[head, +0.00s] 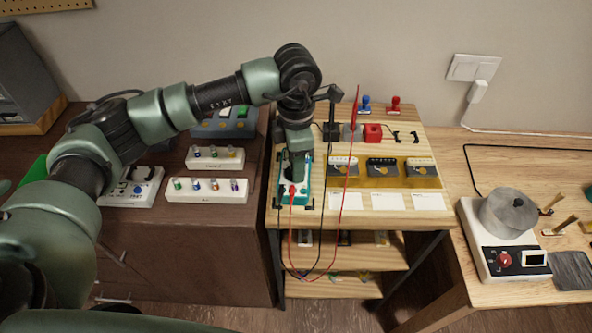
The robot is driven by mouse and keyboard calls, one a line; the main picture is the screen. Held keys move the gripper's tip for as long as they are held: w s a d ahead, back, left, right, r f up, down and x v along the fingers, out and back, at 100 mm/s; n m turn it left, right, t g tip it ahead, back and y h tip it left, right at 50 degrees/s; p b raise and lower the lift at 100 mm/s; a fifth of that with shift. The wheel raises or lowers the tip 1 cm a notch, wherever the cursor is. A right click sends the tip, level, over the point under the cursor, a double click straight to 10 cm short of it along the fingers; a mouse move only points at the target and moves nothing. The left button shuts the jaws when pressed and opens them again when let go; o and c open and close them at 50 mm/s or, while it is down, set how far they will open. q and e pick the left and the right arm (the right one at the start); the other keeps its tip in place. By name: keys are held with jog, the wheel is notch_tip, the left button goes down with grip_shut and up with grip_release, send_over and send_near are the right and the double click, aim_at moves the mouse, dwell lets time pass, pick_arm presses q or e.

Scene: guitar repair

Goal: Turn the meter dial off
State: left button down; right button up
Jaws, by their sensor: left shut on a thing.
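The meter (306,186) is a teal and white box lying on the wooden bench, with a red lead and a black lead at its near end. My left gripper (297,172) reaches straight down onto the meter's face and is shut on the meter dial. The dial itself is hidden under the gripper, so its setting cannot be read. My right gripper is not in view.
Right of the meter are white cards (386,201), pickups on a yellow strip (382,168) and a red block (373,133). White racks of knobs (207,190) stand left. A scale-like device with a grey pot (508,214) is far right. Leads hang over the front edge.

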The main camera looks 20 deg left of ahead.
pick_arm(q)
jog(key=shift+m+b, duration=1.25)
jog(key=shift+m, duration=0.05)
jog(key=c, duration=0.8)
grip_release()
